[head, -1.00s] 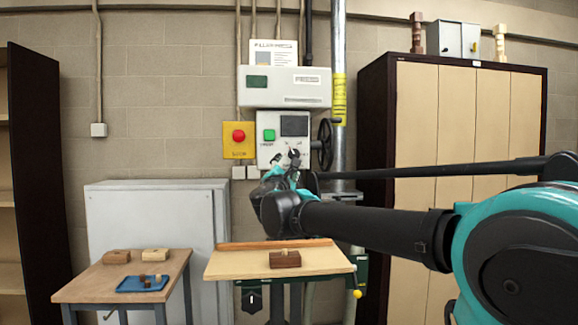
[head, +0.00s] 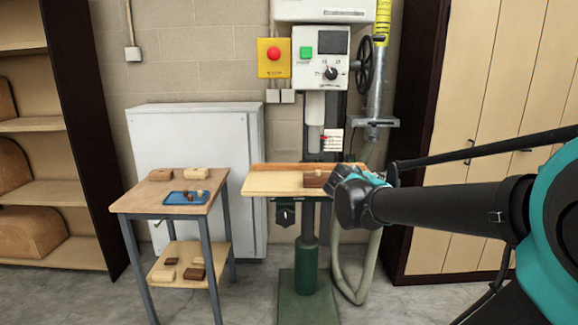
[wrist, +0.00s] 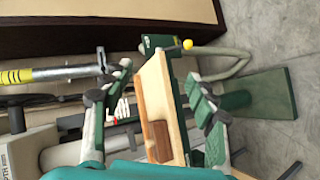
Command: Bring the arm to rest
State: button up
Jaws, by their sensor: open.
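My gripper (head: 350,185) is at the end of my arm, in front of the right part of the drill press table (head: 270,183) in the head view. Its fingers are hard to make out there. In the wrist view my gripper (wrist: 158,78) shows two fingers spread wide apart, with nothing held between them. The wooden table (wrist: 178,88) and a brown block (wrist: 157,140) appear beyond the gap. The brown block (head: 314,179) on the table is partly hidden by my gripper in the head view.
A side table (head: 150,203) with a blue tray (head: 187,198) and wooden blocks stands left. A grey cabinet (head: 190,135) is behind it. A tall wooden cabinet (head: 480,80) stands right, behind my arm. A hose (head: 368,270) hangs beside the green press column (head: 308,255).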

jog(key=s+f+m+g+y, duration=0.45)
jog(key=s+f, duration=0.55)
jog(key=f, duration=0.6)
jog(key=s+a+f+m+g+y, duration=0.1)
jog(key=s+a+f+m+y, duration=0.3)
jog(key=s+a+f, duration=0.3)
jog(key=s+f, duration=0.2)
jog(key=s, duration=0.1)
jog(key=shift+s+a+f, duration=0.2)
jog(key=shift+s+f, duration=0.05)
jog(key=shift+f, duration=0.1)
